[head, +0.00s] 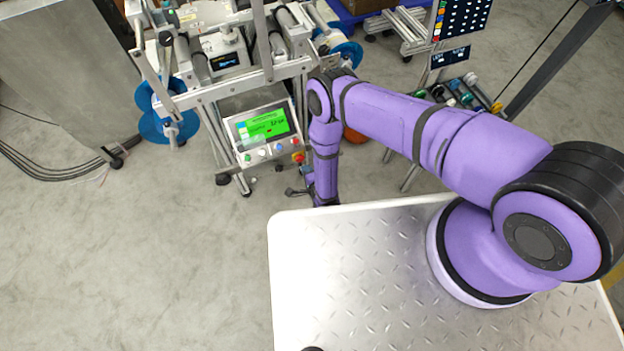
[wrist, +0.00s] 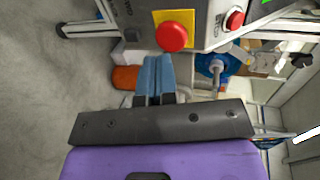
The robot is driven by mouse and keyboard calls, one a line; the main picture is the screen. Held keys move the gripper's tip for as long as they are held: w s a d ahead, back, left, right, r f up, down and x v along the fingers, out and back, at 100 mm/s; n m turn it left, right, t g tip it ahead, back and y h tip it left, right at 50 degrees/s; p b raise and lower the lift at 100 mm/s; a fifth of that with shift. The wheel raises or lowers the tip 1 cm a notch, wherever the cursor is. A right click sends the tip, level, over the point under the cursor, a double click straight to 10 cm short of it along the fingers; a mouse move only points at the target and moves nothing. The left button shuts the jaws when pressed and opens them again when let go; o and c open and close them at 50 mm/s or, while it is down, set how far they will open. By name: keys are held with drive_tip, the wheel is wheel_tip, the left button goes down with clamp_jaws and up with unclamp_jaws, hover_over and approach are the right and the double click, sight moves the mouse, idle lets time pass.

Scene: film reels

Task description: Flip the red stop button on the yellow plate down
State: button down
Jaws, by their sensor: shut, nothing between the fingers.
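The red stop button (wrist: 172,37) sits on a yellow plate (wrist: 188,17) on the grey control box, near the top middle of the wrist view. In the head view the red button (head: 298,157) is small, at the lower right corner of the control panel. My gripper (wrist: 158,58) is shut, with its blue fingers together and nothing between them. Its fingertips appear just below the button in the wrist view; I cannot tell whether they touch it.
The control panel has a lit green screen (head: 264,125) and several other buttons. A second red button (wrist: 235,20) is right of the yellow plate. The machine frame with blue reels (head: 157,110) stands behind. Open floor (head: 150,240) lies to the left.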

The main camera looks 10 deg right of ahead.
drive_tip(key=shift+w+a, duration=0.2)
drive_tip(key=shift+w, duration=0.5)
drive_tip(key=shift+w+a, duration=0.2)
drive_tip(key=shift+w, duration=0.45)
drive_tip(key=shift+w+a, duration=0.15)
drive_tip(key=shift+w, duration=0.45)
drive_tip(key=shift+w+a+r, duration=0.2)
drive_tip(key=shift+w, duration=0.35)
drive_tip(key=shift+s+r, duration=0.1)
approach(301, 158)
drive_tip(key=shift+s+d+f, duration=0.15)
drive_tip(key=shift+s, duration=0.4)
drive_tip(key=shift+s+d+f, duration=0.15)
drive_tip(key=shift+s, duration=0.4)
